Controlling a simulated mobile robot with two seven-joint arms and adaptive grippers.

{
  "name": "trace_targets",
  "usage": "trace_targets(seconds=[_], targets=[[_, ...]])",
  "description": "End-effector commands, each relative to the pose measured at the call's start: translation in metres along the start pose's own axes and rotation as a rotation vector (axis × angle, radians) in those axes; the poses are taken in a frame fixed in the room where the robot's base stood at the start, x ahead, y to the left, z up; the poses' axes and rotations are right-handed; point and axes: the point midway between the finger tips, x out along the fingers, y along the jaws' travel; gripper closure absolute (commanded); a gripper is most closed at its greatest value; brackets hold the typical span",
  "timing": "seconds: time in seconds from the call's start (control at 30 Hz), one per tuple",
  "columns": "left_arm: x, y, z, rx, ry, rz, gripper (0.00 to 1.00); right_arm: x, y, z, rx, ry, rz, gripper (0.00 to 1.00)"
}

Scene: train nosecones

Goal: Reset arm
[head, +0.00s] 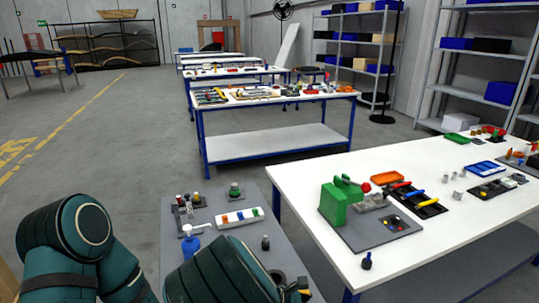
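My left arm (70,242) comes in from the lower left, its teal links bent. A thick teal link (222,272) crosses the bottom middle, over the near end of a small grey table. A small black and yellow part (299,289) shows just past the link's right end. I cannot tell whether it belongs to my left gripper, and no clear pair of fingers shows. My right arm and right gripper are out of view.
The small grey table (218,198) holds a blue bottle (190,246), a white block with coloured pieces (239,218) and small parts. On the right, a white table (310,179) holds a green machine (341,203) and coloured trays. Open floor (120,140) lies at left.

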Motion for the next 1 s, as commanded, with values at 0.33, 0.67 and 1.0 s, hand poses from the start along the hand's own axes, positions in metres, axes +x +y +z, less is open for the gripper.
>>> trace_targets(seconds=[0.33,0.67,1.0], targets=[[0.0,0.0,0.0,-0.001,0.0,0.0,1.0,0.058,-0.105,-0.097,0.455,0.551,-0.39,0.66],[0.0,0.0,0.0,0.0,0.0,0.0,1.0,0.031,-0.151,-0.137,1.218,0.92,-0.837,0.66],[0.0,0.0,0.0,0.0,0.0,0.0,1.0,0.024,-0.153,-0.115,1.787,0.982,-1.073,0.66]])
